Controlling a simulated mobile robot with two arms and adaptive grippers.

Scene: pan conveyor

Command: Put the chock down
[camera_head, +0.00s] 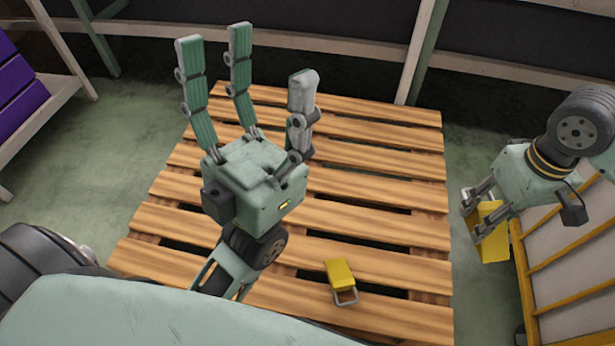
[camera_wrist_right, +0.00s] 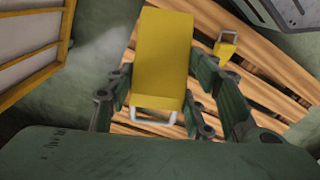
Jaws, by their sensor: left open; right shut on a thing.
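My right gripper (camera_head: 474,217) is shut on a yellow chock (camera_head: 491,233) and holds it at the right of the head view, near the yellow-framed panel. The held chock (camera_wrist_right: 162,52) fills the middle of the right wrist view, with its metal handle toward my palm. A second yellow chock (camera_head: 340,273) with a metal handle lies on the wooden pallet (camera_head: 385,227) near its front. That chock (camera_wrist_right: 226,48) also shows in the right wrist view. My left gripper (camera_head: 256,75) is open and empty, fingers pointing up, above the pallet.
A yellow-framed panel (camera_head: 522,265) stands at the right, close to my right gripper. Purple things (camera_head: 20,80) sit on a shelf at the far left. Rails run behind the pallet. The pallet's right half is mostly bare, with gaps between slats.

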